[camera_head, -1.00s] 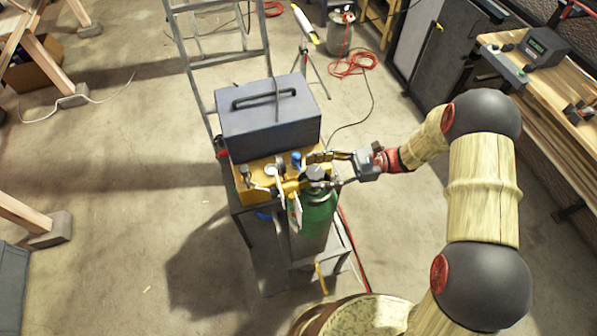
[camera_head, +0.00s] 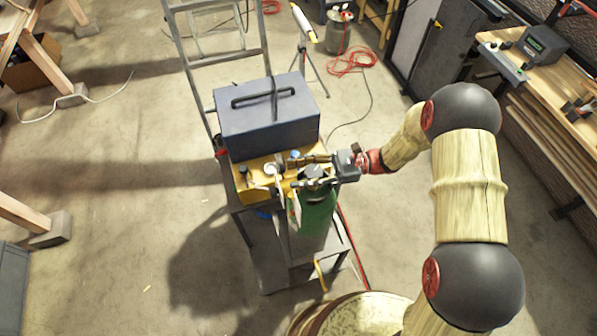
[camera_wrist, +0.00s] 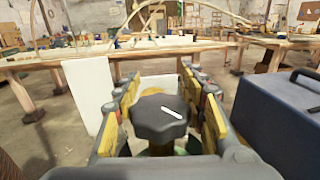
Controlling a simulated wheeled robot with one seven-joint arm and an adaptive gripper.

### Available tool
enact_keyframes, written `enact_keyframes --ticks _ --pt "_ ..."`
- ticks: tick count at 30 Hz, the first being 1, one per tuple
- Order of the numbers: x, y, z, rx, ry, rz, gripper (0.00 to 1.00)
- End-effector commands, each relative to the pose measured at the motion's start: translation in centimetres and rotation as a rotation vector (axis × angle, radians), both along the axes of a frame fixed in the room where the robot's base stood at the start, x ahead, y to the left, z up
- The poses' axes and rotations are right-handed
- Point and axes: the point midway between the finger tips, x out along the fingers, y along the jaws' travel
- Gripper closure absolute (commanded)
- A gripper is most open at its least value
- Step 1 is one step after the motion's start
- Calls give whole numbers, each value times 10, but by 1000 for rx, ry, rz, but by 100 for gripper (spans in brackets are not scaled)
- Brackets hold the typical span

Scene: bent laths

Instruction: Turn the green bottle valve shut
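The green bottle (camera_head: 314,215) stands upright at the front right of a small dark stand. Its valve handle is a dark, lobed knob with a white mark, seen large in the wrist view (camera_wrist: 160,117) and only small in the head view. My gripper (camera_head: 318,172) reaches in from the right at the bottle's top. In the wrist view its two yellow-padded fingers (camera_wrist: 160,85) are spread, one on each side of the knob, with their tips beyond it. A narrow gap seems to show on each side; contact is hard to tell.
A blue-grey toolbox (camera_head: 268,125) sits close behind the bottle and stands right of the fingers in the wrist view (camera_wrist: 285,120). A yellow unit with gauges (camera_head: 262,178) is left of the bottle. A stepladder (camera_head: 205,80) stands behind. White tags hang by the bottle.

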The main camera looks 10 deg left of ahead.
Motion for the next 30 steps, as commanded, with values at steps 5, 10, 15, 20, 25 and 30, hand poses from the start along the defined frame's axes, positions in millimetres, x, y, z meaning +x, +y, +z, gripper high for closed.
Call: enact_keyframes --ticks 5,10,15,20,25,30 --pt "0 0 0 0 0 0 71" --pt "0 0 0 0 0 0 80" --pt "0 0 0 0 0 0 90" --pt "0 0 0 0 0 0 94" --pt "0 0 0 0 0 -1 94" --pt "1 0 1 0 0 -24 94"
